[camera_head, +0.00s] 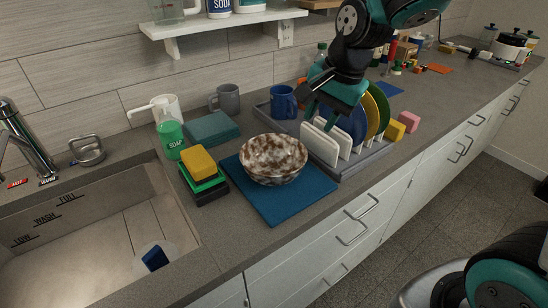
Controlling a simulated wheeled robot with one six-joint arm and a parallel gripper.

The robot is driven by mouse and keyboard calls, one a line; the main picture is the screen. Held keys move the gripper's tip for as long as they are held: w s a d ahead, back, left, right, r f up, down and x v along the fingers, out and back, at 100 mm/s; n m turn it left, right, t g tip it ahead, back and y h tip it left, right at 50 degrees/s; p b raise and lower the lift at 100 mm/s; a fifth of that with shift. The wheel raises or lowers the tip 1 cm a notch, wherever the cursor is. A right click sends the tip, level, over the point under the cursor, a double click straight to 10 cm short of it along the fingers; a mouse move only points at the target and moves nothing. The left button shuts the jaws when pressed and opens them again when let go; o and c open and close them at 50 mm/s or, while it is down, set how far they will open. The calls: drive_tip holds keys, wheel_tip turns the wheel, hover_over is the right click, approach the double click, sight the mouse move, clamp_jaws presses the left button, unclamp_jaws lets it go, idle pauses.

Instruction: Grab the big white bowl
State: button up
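A big white bowl (273,159) with brown blotches over its surface sits upright on a blue mat (275,205) on the counter. It is the only bowl I can make out. My gripper (320,116) hangs above the dish rack, to the right of the bowl and higher, apart from it. Its two fingers point down and look spread, with nothing visible between them. The arm hides part of the rack behind it.
A dish rack (372,159) with upright plates stands close to the bowl's right. Stacked sponges (199,166), a soap bottle (171,136) and mugs (284,101) stand left and behind. The sink (95,250) is at left. The mat's front is clear.

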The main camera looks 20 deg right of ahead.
sight(299, 169)
drive_tip(key=shift+d+p+x, duration=0.15)
drive_tip(key=shift+p+x, duration=0.5)
drive_tip(key=shift+x, duration=3.55)
drive_tip(key=shift+d+p+x, duration=0.15)
drive_tip(key=shift+p+x, duration=0.45)
drive_tip(key=shift+x, duration=3.6)
drive_tip(key=shift+s, duration=0.15)
clamp_jaws()
